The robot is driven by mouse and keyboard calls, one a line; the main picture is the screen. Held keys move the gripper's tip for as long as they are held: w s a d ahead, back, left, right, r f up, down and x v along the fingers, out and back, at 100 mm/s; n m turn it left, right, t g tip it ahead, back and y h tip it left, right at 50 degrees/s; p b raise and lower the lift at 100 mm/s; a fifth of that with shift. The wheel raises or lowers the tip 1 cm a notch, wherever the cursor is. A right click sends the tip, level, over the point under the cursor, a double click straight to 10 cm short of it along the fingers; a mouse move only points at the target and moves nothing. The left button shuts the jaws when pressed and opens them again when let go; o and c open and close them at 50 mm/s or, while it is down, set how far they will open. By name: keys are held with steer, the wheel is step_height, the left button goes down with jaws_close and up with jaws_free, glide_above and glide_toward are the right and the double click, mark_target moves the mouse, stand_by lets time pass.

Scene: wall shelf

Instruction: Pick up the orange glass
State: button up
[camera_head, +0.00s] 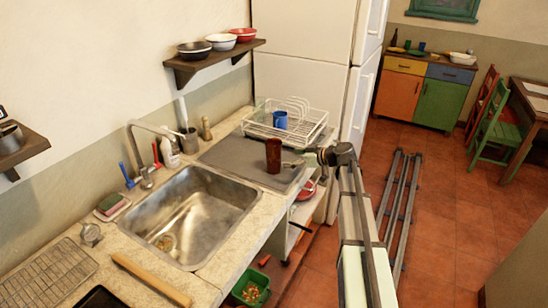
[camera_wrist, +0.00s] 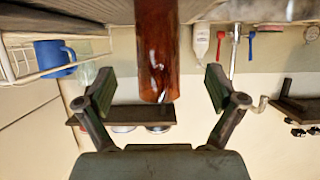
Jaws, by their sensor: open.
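The orange glass (camera_head: 273,156) is a tall, dark reddish-brown tumbler standing upright on the grey mat (camera_head: 230,160) beside the sink. In the wrist view the glass (camera_wrist: 157,50) shows upside down at the top middle, amber and shiny. My gripper (camera_wrist: 158,85) is open, with one finger on each side of the glass in the picture. No finger visibly touches it. In the head view my gripper (camera_head: 300,158) is just right of the glass, at the counter's edge, small and partly hidden by my arm.
A white dish rack (camera_head: 300,133) with a blue mug (camera_head: 280,120) stands just behind the glass. The steel sink (camera_head: 190,215) lies to the left. A wall shelf (camera_head: 210,65) with several bowls hangs above. The fridge (camera_head: 305,60) stands behind the rack.

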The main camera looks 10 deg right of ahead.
mark_target(280, 158)
steer(key=p+x, duration=0.1)
steer(key=x, duration=0.2)
steer(key=shift+w+a+f, duration=0.15)
steer(key=shift+w+a, duration=0.05)
steer(key=shift+a, duration=0.05)
steer(key=shift+w+a+p, duration=0.2)
steer(key=shift+w+p, duration=0.05)
steer(key=shift+p, duration=0.1)
steer(key=p+x, duration=0.2)
steer(key=x, duration=0.2)
steer(key=shift+w, duration=0.1)
steer(key=shift+w+a+f, duration=0.1)
steer(key=shift+a+f, duration=0.05)
steer(key=shift+f, duration=0.05)
steer(key=c, duration=1.7)
jaws_close()
steer(key=shift+r, duration=0.15)
